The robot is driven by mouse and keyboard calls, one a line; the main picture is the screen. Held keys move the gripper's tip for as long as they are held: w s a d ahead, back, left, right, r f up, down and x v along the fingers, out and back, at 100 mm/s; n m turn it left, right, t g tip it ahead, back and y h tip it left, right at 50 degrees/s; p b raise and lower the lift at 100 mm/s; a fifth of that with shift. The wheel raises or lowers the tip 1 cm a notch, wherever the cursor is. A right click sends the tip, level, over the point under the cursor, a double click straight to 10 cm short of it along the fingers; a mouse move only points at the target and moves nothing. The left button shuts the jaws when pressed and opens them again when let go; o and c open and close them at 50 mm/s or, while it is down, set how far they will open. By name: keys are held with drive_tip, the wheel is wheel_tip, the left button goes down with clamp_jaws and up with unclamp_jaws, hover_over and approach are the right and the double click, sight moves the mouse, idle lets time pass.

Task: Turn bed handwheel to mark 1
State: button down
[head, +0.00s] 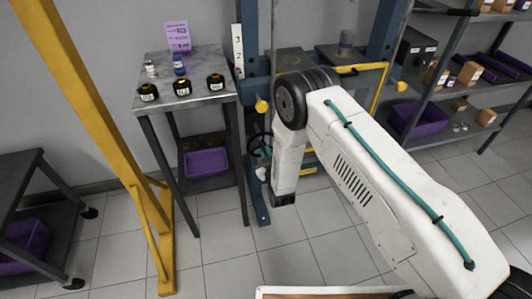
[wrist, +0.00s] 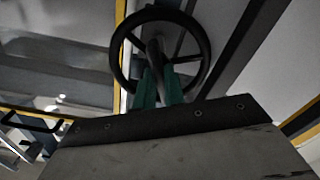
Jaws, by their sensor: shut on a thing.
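The bed handwheel (wrist: 115,52) is a black ring with spokes, filling the top middle of the wrist view. In the head view the handwheel (head: 251,139) shows small beside the blue upright, partly hidden by my arm. My gripper (wrist: 158,84) has teal fingers shut on the handwheel at its lower middle; I cannot tell whether they hold a spoke or a handle. A white scale strip (head: 238,50) with the marks 3 and 2 stands on the blue upright. Mark 1 is not readable.
A metal table (head: 205,95) with black pots and small bottles stands left of the blue press frame (head: 249,45). A yellow gantry leg (head: 105,130) rises further left. Shelving (head: 455,60) stands at right.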

drive_tip(key=n, duration=0.6)
drive_tip(key=shift+f, duration=0.1)
drive_tip(key=shift+n, duration=0.3)
idle(0.3)
drive_tip(key=c, duration=1.5)
unclamp_jaws()
drive_tip(key=v, duration=0.7)
drive_tip(key=shift+s+d, duration=0.15)
drive_tip(key=shift+s, duration=0.25)
